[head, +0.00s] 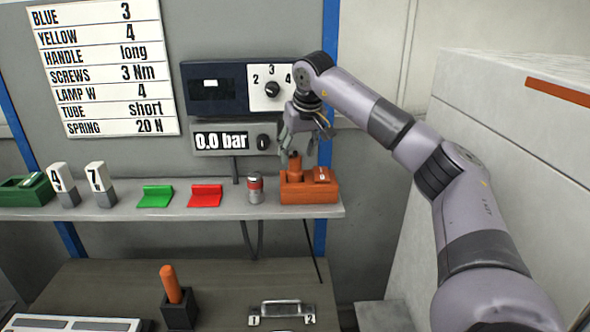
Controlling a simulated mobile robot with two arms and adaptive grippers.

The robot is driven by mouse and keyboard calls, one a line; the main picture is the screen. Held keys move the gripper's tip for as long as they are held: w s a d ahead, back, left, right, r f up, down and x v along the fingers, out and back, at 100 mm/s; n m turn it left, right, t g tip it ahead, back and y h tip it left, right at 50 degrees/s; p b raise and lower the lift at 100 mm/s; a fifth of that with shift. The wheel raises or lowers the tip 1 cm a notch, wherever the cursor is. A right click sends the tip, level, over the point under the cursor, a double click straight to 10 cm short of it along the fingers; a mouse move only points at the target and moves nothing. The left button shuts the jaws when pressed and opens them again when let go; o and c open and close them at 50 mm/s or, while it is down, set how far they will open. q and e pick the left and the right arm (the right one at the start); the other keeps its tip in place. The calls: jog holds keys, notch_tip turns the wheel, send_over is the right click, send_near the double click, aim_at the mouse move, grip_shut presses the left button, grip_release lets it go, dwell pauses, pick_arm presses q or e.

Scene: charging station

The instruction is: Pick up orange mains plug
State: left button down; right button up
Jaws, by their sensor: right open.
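An orange block (310,190) sits at the right end of the grey shelf (130,213). An upright orange piece (295,168) stands at its left part; it looks like the orange mains plug, though its top is close to my gripper and partly hidden. My right gripper (299,148) points down just above this upright piece, with its fingers open. I cannot tell whether the fingers touch it or reach around it. My left gripper is out of view.
A small red-and-grey cylinder (255,189) stands left of the orange block. Red (205,196) and green (155,196) holders are farther left. A dial panel (270,88) and a pressure display (221,140) are behind. An orange handle (171,284) stands in a black holder below.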

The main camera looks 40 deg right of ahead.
aim_at(296, 157)
jog(key=p+x, duration=0.1)
jog(key=x, duration=0.3)
jog(key=shift+f, duration=0.1)
jog(key=shift+s, duration=0.1)
jog(key=shift+c, duration=1.1)
grip_shut()
